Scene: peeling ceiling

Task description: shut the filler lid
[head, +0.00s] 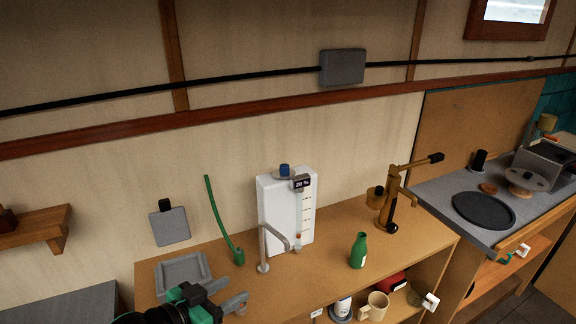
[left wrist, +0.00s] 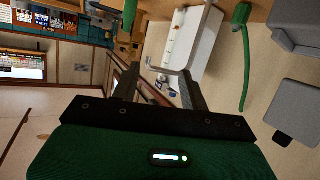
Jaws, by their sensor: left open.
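A white tank (head: 285,215) stands on the wooden counter against the wall. In the left wrist view the white tank (left wrist: 196,42) shows beyond the open fingers (left wrist: 160,88). My right gripper is not in view.
A silver tap (head: 270,241) stands before the tank. A green bottle (head: 358,250) and a brass-and-black fixture (head: 391,205) stand right. Counter between tank and bottle is clear.

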